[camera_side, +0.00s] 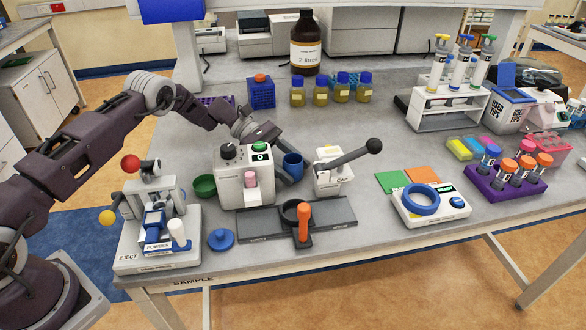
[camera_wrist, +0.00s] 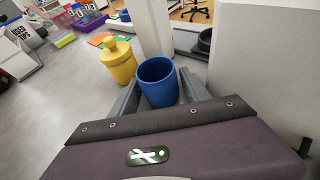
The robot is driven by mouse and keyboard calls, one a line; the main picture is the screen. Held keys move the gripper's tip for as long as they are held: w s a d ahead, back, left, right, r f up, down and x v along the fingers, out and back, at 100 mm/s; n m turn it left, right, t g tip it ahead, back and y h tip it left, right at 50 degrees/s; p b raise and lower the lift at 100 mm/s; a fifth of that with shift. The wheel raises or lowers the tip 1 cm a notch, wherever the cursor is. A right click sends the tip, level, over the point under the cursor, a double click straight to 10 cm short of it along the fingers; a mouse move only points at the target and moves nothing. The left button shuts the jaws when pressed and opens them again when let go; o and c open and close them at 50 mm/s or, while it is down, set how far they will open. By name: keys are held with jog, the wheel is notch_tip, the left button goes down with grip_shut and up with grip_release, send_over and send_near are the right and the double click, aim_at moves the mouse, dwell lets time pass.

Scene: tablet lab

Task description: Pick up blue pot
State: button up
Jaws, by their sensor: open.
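The blue pot (camera_side: 293,166) stands upright on the bench, just right of the white machine with the green button. In the wrist view the blue pot (camera_wrist: 157,82) is open at the top and sits between the two grey fingers. My gripper (camera_wrist: 160,90) is open around it, with one finger on each side. Whether the fingers touch the pot cannot be told. In the side view my gripper (camera_side: 283,162) reaches in low from behind the white machine, which hides part of it.
The white machine (camera_side: 243,178) stands close on the left of the pot, and the capper (camera_side: 332,178) with its black-knobbed lever on the right. In the wrist view a yellow lidded pot (camera_wrist: 118,62) stands near the left finger. A green pot (camera_side: 205,187) and blue lid (camera_side: 221,239) lie farther left.

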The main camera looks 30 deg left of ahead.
jog(key=shift+d+f, duration=0.1)
jog(key=shift+d, duration=0.15)
jog(key=c, duration=1.1)
jog(key=shift+o, duration=0.2)
